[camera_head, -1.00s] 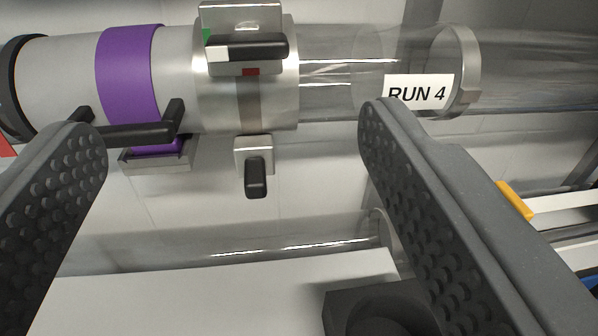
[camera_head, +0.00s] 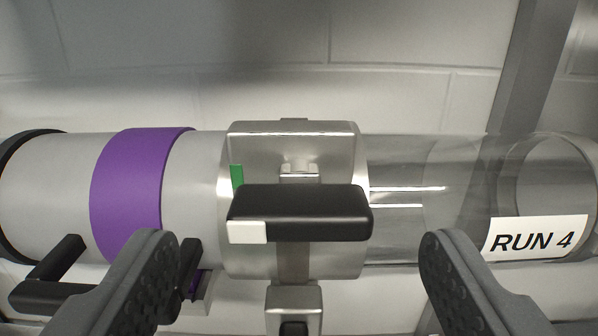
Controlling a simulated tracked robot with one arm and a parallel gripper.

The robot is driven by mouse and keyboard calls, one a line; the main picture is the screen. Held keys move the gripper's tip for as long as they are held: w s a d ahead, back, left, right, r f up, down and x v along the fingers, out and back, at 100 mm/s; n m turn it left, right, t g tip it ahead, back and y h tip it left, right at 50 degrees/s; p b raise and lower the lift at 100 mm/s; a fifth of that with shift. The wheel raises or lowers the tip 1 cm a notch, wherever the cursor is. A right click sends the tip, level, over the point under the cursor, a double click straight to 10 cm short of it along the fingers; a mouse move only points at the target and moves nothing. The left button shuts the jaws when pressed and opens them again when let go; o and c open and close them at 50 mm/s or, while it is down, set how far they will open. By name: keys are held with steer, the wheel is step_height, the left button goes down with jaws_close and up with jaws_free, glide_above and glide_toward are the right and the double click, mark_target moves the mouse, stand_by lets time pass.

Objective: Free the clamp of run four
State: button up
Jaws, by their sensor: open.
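The clamp of run four is a silver metal band (camera_head: 340,262) around the tube, with a raised metal housing (camera_head: 340,140) on it. A black lever handle (camera_head: 300,208) with a white end lies sideways across the band. A green mark (camera_head: 237,178) shows at the left of the housing. A small block with a black piece (camera_head: 293,310) sits under the band, cut by the frame's bottom edge. My gripper (camera_head: 302,255) is open and empty, one finger on each side of the clamp, low in the picture. How far the fingertips are from the lever in depth, I cannot tell.
A clear tube (camera_head: 440,190) labelled RUN 4 (camera_head: 535,238) extends right. A grey pipe (camera_head: 55,190) with a purple band (camera_head: 135,195) extends left. A black bar handle (camera_head: 50,290) is beside my left finger. The wall (camera_head: 400,40) above is bare.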

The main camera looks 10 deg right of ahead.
mark_target(297, 227)
steer(key=shift+x, duration=1.7)
steer(key=c, duration=1)
